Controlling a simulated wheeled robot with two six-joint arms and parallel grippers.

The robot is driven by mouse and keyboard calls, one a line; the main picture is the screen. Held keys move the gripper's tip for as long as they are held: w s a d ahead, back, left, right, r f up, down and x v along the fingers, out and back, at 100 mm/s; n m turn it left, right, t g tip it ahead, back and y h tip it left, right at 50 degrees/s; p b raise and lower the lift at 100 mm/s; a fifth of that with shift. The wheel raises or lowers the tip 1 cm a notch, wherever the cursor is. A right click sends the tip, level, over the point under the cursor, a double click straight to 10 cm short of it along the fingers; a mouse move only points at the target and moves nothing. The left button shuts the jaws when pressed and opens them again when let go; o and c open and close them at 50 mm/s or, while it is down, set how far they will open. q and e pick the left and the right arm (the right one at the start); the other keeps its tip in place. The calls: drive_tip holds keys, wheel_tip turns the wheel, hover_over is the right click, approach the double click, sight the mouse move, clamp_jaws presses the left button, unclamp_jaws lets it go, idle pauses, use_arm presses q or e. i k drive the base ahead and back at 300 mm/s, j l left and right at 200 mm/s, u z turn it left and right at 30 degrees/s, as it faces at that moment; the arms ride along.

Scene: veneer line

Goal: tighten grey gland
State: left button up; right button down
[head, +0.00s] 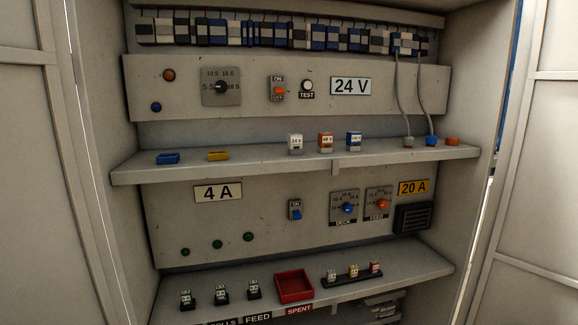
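The grey gland (408,142) is a small fitting on the right part of the upper shelf. A grey cable (400,95) runs up from it to the terminal row. Just right of it is a blue gland (431,140) with its own cable. Farther right is an orange gland (453,141) with no cable visible. The frame is too small to show how tight the grey gland sits. Neither of my grippers shows in the head view.
The upper shelf (240,166) holds blue and yellow pieces at left and several relays mid-shelf. A red tray (294,286) and several small blocks stand on the lower shelf. Open cabinet doors (530,200) flank both sides. Space before the shelves is clear.

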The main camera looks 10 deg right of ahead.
sight(407, 142)
drive_tip(key=z, duration=1.3)
